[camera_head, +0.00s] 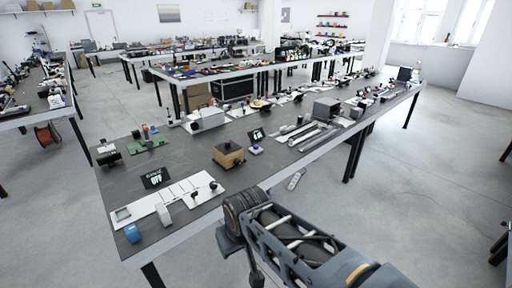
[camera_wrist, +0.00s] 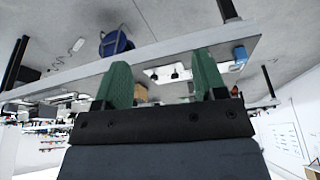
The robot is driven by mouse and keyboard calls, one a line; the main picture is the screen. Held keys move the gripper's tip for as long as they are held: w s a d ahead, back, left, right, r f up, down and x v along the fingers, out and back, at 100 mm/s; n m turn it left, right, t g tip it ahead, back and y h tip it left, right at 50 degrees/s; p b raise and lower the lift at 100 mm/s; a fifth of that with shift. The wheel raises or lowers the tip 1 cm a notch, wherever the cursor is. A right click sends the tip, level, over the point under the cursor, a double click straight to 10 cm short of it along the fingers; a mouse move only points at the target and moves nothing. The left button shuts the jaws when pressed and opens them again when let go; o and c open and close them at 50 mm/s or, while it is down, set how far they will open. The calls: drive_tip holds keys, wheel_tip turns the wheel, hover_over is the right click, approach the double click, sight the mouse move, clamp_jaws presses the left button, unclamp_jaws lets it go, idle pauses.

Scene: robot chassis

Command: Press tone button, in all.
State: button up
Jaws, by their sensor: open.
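My gripper (camera_wrist: 161,60) shows in the wrist view with two green fingers apart and nothing between them. The wrist view is tilted and the table edge runs across it beyond the fingers. In the head view my arm reaches in from the lower right; the fingers are hidden there. A long white panel with small controls (camera_head: 168,203) lies at the near end of the table, and part of it shows beyond the fingers in the wrist view (camera_wrist: 165,74). A small black display (camera_head: 156,178) behind it reads "OFF". I cannot tell which control is the tone button.
A brown box with a black knob (camera_head: 228,155) stands right of the panel. A blue block (camera_head: 132,233) sits at the near left corner. A second display (camera_head: 256,134), a green board (camera_head: 147,145) and metal bars (camera_head: 312,136) lie farther back. Bare dark tabletop (camera_head: 190,165) lies between.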

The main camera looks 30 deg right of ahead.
clamp_jaws()
idle(0.4)
idle(1.1)
